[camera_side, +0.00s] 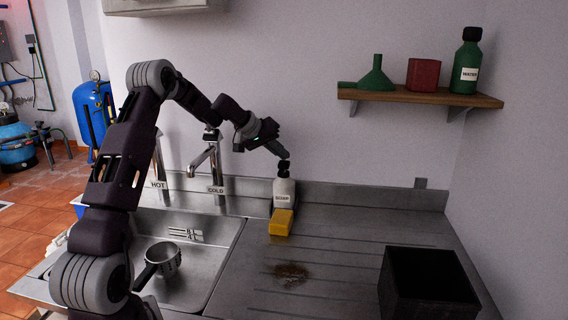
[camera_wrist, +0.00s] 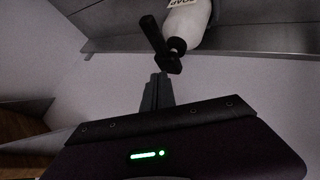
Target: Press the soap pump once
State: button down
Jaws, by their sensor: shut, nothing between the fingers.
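The soap bottle (camera_side: 284,193) is white with a SOAP label and a black pump head (camera_side: 283,167). It stands upright at the back of the steel counter, against the low backsplash. My gripper (camera_side: 285,154) is shut and empty, with its tips just above the pump head; I cannot tell whether they touch it. In the wrist view the bottle (camera_wrist: 188,22) shows at the top, with the black pump (camera_wrist: 160,42) pointing towards the shut fingertips (camera_wrist: 161,76).
A yellow sponge (camera_side: 281,222) lies in front of the bottle. The taps (camera_side: 213,165) and the sink with a pot (camera_side: 163,260) are to the left. A black bin (camera_side: 428,285) stands at front right. A shelf (camera_side: 420,95) holds a funnel, red box and green bottle. Brown grains (camera_side: 291,274) lie on the counter.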

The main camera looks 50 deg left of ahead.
aim_at(281, 163)
jog(key=shift+f, duration=0.85)
dwell(0.5)
jog(key=shift+r, duration=1.3)
jog(key=shift+r, duration=2.5)
